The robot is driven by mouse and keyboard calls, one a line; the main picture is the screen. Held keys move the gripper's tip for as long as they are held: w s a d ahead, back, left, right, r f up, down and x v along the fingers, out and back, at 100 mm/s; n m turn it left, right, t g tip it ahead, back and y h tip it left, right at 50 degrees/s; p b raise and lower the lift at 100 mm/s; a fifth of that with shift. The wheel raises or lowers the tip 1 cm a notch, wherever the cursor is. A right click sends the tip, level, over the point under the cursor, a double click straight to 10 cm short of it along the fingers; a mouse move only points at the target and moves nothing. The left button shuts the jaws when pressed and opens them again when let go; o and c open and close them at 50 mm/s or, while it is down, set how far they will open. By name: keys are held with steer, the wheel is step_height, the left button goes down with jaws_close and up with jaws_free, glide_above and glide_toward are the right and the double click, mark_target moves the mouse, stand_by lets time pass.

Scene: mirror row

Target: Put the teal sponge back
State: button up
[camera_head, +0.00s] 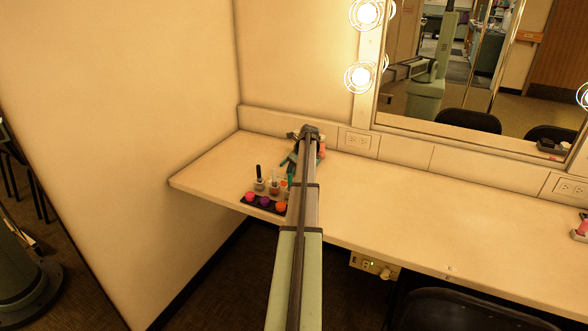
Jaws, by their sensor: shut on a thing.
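My gripper (290,165) hangs over the left part of the counter, at the far end of my arm and partly hidden by it. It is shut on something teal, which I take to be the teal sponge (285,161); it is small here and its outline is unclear. Just in front of the gripper a dark tray (256,205) lies near the counter's front edge. Pink, purple and orange round pieces sit in a row in it. My arm hides the tray's right end. I cannot tell how high the teal thing is above the counter.
Small bottles (260,184), one with a tall dark top, stand just behind the tray. A pink item (322,148) stands at the back, right of my arm. A wall closes the left side; a mirror (470,80) stands behind.

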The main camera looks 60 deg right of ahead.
steer(key=shift+f, duration=0.15)
steer(key=o, duration=0.9)
steer(key=shift+o, duration=0.2)
steer(key=v, duration=1.2)
